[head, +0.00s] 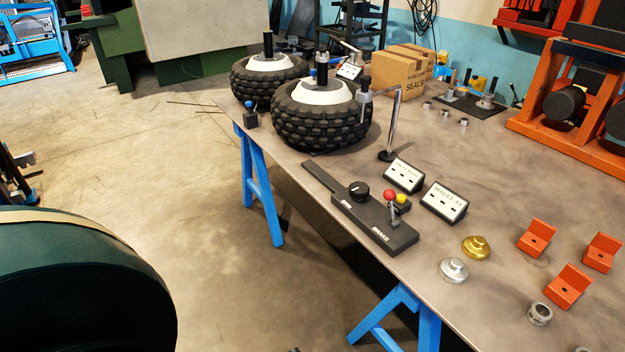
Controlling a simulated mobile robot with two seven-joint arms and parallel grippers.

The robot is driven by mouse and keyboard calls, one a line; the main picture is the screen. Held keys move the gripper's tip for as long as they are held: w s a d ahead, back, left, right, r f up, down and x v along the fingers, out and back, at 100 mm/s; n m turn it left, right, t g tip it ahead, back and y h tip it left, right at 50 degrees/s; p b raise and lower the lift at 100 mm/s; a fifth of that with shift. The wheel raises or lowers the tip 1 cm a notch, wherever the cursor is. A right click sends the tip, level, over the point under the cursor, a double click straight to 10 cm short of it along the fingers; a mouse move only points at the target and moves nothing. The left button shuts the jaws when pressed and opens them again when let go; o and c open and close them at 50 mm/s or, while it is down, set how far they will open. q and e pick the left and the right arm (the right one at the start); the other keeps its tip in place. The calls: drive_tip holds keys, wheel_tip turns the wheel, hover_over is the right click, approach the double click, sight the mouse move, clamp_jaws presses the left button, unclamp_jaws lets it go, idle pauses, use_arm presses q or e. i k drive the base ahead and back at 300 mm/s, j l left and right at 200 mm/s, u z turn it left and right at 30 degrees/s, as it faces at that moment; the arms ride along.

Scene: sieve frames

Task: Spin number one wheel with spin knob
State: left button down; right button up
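A black round spin knob (358,190) stands on a long black control panel (402,238) at the table's left edge. White lettering reads SPIN near the knob and BRAKE near a lever (393,212) with a red ball. A yellow ball sits beside the red one. Two black knobbly wheels with white hubs lie flat at the table's far end: a nearer one (318,128) and a farther one (256,88). I cannot read a number on either wheel. Neither of my grippers shows in the head view.
Two white label boxes (444,203) stand right of the panel. A chrome post (388,130) rises beside the near wheel. Gold (476,247) and silver (454,269) parts and orange brackets (568,286) lie on the near right. A cardboard box (403,72) stands behind. Blue trestles (262,190) support the table.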

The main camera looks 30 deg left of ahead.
sight(359, 190)
drive_tip(key=u, duration=0.8)
